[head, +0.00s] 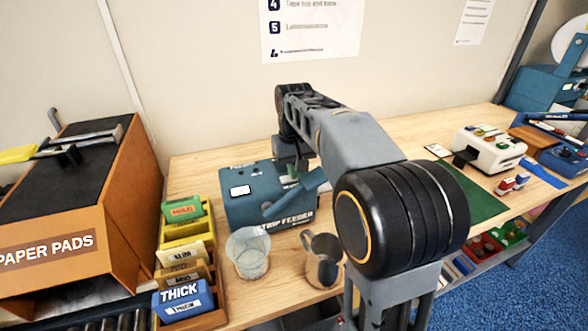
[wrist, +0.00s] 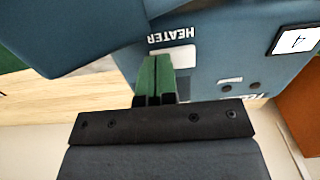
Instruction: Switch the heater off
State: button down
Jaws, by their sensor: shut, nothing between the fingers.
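The blue strip feeder box (head: 243,211) stands on the wooden bench in the head view. It also fills much of the wrist view (wrist: 225,60), where a HEATER label (wrist: 171,34) appears upside down. A pale patch (wrist: 181,59) shows beside the label, partly behind my fingers; I cannot tell whether it is the switch or how it is set. My gripper (wrist: 154,62) is shut and empty, its green fingertips close to the label. I cannot tell whether they touch the box. In the head view my gripper (head: 292,173) is over the box's top, partly hidden by my arm.
A clear cup (head: 248,254) and a metal mug (head: 323,262) stand in front of the box. Card bins (head: 190,262) and an orange PAPER PADS carton (head: 60,225) are on the left. A green mat (head: 470,190) and a white machine (head: 490,150) are on the right.

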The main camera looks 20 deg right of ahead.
aim_at(288, 178)
jog(key=shift+f, duration=0.25)
jog(key=shift+a+r, duration=0.1)
jog(key=shift+a, duration=0.05)
jog(key=shift+a+r+p, duration=0.2)
jog(key=shift+a+p, duration=0.25)
jog(key=shift+a, duration=0.15)
notch_tip(288, 178, up, 14)
jog(key=p, duration=0.5)
dwell(0.3)
